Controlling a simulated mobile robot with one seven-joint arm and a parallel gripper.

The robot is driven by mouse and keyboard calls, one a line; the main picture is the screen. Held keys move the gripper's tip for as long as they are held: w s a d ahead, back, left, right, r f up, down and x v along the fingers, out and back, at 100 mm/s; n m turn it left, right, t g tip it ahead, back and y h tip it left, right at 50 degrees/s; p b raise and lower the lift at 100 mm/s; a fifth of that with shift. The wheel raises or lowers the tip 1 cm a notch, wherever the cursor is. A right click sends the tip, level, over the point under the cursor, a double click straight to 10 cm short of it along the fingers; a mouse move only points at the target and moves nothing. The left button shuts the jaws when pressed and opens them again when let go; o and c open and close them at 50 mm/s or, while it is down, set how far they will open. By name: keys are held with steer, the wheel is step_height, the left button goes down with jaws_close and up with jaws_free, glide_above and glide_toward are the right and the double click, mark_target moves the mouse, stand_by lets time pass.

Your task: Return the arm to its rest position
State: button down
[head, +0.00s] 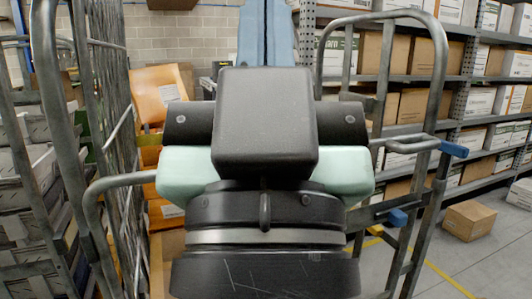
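My own arm, black and pale green parts with a grey band, fills the middle of the head view. It rises close to the camera, between the metal side frames of a cart. No gripper fingers show, so I cannot see whether the gripper holds anything. The arm hides much of what lies behind it.
A metal cart frame (436,80) stands close on the right, with a wire mesh side (100,110) on the left. Orange bins (158,92) lie behind it. Racks of boxes (412,106) line the right.

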step_height(320, 180, up, 26)
steer(key=p, duration=2.3)
steer(key=shift+p, duration=0.35)
